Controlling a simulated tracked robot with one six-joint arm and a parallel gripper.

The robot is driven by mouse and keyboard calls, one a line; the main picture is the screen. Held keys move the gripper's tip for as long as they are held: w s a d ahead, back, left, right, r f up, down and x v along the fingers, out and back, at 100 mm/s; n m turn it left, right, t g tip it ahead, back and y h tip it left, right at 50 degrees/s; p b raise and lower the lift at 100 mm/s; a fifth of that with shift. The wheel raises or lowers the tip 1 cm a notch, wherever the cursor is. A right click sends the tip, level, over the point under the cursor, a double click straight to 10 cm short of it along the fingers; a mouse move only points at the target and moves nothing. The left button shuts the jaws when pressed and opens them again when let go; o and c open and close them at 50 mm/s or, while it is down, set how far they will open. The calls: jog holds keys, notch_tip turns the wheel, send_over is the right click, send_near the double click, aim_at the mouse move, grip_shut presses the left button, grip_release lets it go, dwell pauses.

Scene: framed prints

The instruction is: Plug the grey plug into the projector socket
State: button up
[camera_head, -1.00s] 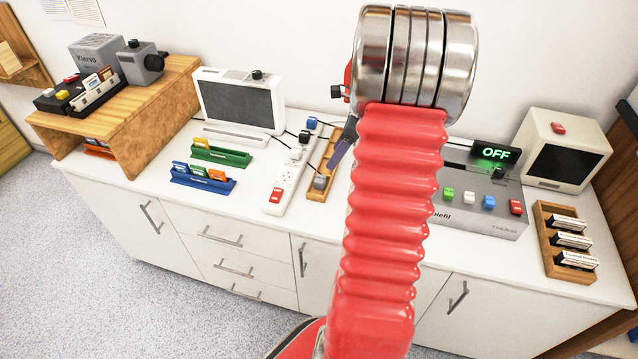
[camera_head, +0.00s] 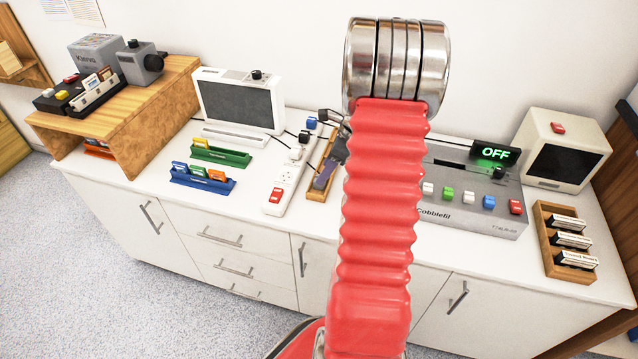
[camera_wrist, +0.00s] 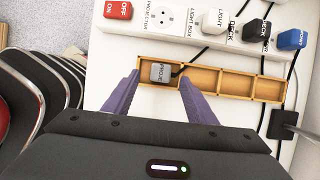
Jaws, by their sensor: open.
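The grey plug (camera_wrist: 161,72), with a label on top, lies in the left end compartment of a wooden tray (camera_wrist: 207,80) in the wrist view. A black cord leaves its right side. My gripper (camera_wrist: 160,85) is open, its two purple fingers on either side of the plug's compartment; I cannot tell if they touch anything. In the head view my gripper (camera_head: 328,165) is over the tray, and the plug is hidden. The socket marked PROJECTOR (camera_wrist: 165,16) is empty on the white power strip (camera_wrist: 187,33), just beyond the tray.
The strip has a red switch (camera_wrist: 117,9) at its left end and white, black and blue plugs (camera_wrist: 291,39) to the right. A black block (camera_wrist: 283,123) lies right of the tray. A grey console (camera_head: 470,205) with coloured buttons stands to the right.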

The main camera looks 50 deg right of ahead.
jog(key=shift+x, duration=1.9)
jog(key=shift+d, duration=0.1)
jog(key=shift+c, duration=0.6)
jog(key=c, duration=1)
jog(key=shift+r, duration=0.1)
notch_tip(320, 180, up, 10)
jog(key=shift+f, duration=0.1)
